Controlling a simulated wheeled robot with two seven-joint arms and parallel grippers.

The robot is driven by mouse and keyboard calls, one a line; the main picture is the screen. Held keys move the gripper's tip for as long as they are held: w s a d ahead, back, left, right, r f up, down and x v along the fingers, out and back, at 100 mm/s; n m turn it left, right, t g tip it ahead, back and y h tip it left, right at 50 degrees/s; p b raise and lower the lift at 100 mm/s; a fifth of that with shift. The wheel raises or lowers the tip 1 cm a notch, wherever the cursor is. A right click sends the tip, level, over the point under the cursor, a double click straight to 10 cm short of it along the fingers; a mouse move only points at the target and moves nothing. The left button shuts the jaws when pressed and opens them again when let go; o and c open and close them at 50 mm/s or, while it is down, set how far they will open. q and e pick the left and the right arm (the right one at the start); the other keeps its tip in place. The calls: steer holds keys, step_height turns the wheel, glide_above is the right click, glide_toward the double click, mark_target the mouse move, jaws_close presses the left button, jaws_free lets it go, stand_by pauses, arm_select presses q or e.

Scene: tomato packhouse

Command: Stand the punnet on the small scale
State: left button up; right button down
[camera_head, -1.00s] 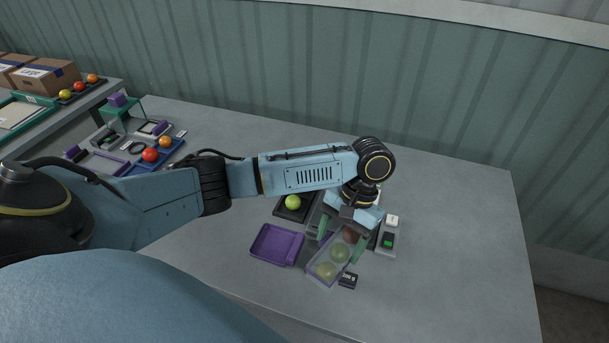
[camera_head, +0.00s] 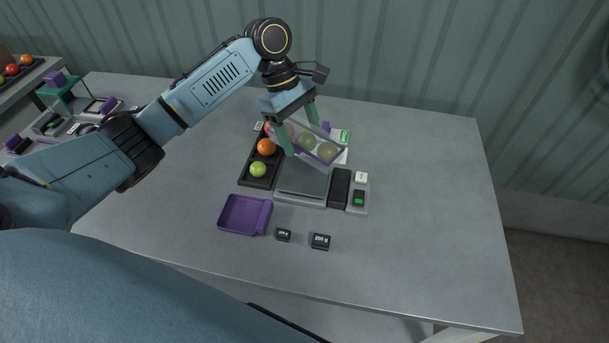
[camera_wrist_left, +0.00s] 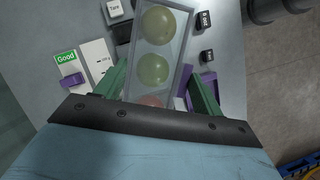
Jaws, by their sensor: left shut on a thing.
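The clear punnet (camera_head: 322,157) holds several round tomatoes, green and reddish. My left gripper (camera_head: 299,127) is shut on it with green fingers on its two sides. The punnet hangs tilted in the air above the back of the small scale and appears clear of it. In the left wrist view the punnet (camera_wrist_left: 152,88) lies between the fingers (camera_wrist_left: 162,92). The small grey scale (camera_head: 300,199) stands on the table with its plate partly bare and its back part hidden by the punnet. My right gripper is not in view.
A black tray (camera_head: 245,181) with tomatoes stands left of the scale. A purple tray (camera_head: 240,214) and two black weights (camera_head: 283,235) (camera_head: 320,242) lie in front. The table's right side is clear.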

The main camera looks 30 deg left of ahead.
arm_select(q)
steer(key=shift+w+a+r+n, duration=0.15)
steer(key=shift+r+n, duration=0.05)
steer(key=shift+n, duration=0.2)
steer(key=shift+w+f, duration=0.1)
steer(key=b, duration=0.2)
glide_above(308, 179)
steer(key=a, duration=0.2)
step_height(308, 179, down, 10)
steer(key=shift+w+a+r, duration=0.1)
steer(key=shift+w+r, duration=0.05)
steer(key=o, duration=0.9)
steer(key=shift+o, duration=0.2)
steer(key=p+v, duration=0.1)
steer(key=v, duration=0.5)
steer(key=p+v, duration=0.1)
steer(key=v, duration=0.5)
steer(key=shift+s+r, duration=0.1)
steer(key=shift+s, duration=0.1)
